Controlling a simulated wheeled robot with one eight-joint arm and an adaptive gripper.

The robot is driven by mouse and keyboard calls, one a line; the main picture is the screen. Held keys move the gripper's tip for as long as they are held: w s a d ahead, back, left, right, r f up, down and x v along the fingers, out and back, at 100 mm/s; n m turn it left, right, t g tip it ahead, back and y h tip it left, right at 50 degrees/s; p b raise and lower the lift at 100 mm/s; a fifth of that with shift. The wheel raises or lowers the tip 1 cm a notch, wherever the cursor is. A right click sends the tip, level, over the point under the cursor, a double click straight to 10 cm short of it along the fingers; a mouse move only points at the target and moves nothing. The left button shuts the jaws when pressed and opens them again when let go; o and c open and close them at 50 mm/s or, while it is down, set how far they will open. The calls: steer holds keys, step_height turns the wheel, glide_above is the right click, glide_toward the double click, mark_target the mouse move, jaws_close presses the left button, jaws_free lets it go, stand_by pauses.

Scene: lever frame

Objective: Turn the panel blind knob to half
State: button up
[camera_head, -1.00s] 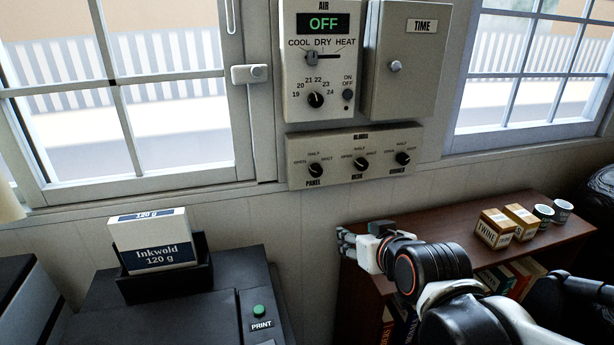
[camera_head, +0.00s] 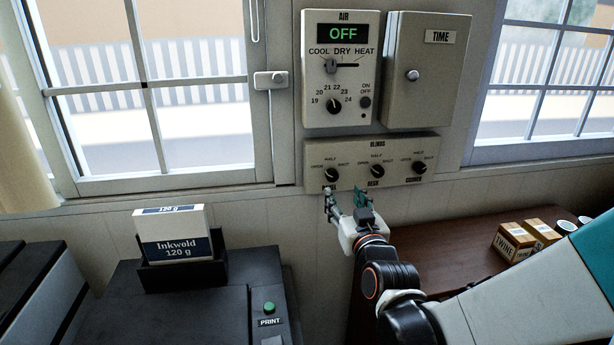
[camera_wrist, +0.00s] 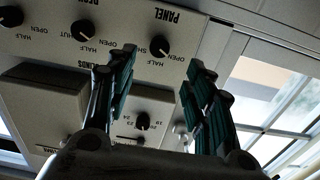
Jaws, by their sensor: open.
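The blinds box (camera_head: 400,170) on the wall carries a row of three dark knobs with OPEN, HALF and SHUT marks. The panel blind knob (camera_head: 331,174) is the leftmost; its PANEL label is partly hidden by a fingertip. Its pointer is too small to read. My gripper (camera_head: 345,194) is open and empty, just below the box's lower left part. In the wrist view, which is upside down, the panel knob (camera_wrist: 160,45) shows between the tips of my gripper (camera_wrist: 162,60). I see no clear contact with it.
The desk blind knob (camera_head: 377,171) and a third knob (camera_head: 419,167) sit to the right. The air control (camera_head: 340,70) and the TIME box (camera_head: 428,75) are above. A black printer (camera_head: 190,305) stands lower left, and a brown shelf (camera_head: 450,240) lower right.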

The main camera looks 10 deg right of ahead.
mark_target(333, 178)
steer(key=w+b, duration=0.2)
steer(key=w, duration=0.8)
steer(key=shift+w, duration=0.25)
steer(key=shift+c, duration=0.6)
steer(key=c, duration=1)
